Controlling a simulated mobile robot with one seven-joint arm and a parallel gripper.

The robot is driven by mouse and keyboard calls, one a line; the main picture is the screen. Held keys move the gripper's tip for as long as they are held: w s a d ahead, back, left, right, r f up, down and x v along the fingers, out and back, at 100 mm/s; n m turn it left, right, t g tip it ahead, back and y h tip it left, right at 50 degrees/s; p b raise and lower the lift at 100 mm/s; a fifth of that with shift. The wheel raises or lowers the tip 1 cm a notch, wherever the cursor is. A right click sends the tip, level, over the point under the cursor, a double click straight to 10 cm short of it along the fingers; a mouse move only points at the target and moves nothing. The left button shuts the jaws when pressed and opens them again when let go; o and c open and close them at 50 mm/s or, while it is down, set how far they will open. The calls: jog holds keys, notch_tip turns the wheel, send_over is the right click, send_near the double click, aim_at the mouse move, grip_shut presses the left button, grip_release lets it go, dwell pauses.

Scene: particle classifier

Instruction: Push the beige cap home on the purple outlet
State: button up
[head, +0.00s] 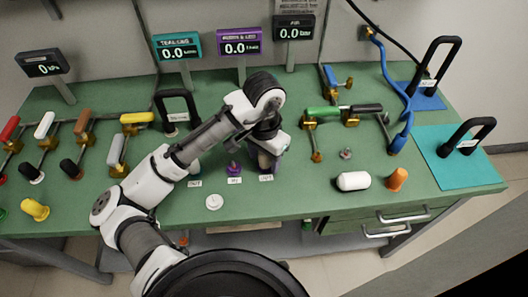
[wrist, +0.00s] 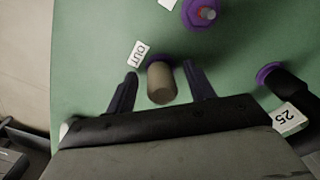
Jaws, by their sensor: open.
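The beige cap (wrist: 161,84) shows in the wrist view between the two fingers of my gripper (wrist: 160,70). The fingers are open, one on each side of the cap, with a visible gap at each side. A bit of the purple outlet (wrist: 158,60) shows at the cap's far end, by a label reading OUT (wrist: 138,54). The cap looks in line with the outlet; how far on it sits I cannot tell. In the head view my gripper (head: 265,162) is low over the bench, and it hides the cap and outlet.
Another purple fitting (wrist: 200,12) stands beyond the outlet, and a purple-based black part (wrist: 285,85) is at the right. On the green bench (head: 300,205) lie a white cylinder (head: 353,181), an orange plug (head: 397,179) and a white disc (head: 214,202). Several valves stand at the left.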

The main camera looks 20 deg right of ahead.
notch_tip(320, 180, up, 14)
dwell(0.5)
jog(key=shift+f, duration=0.15)
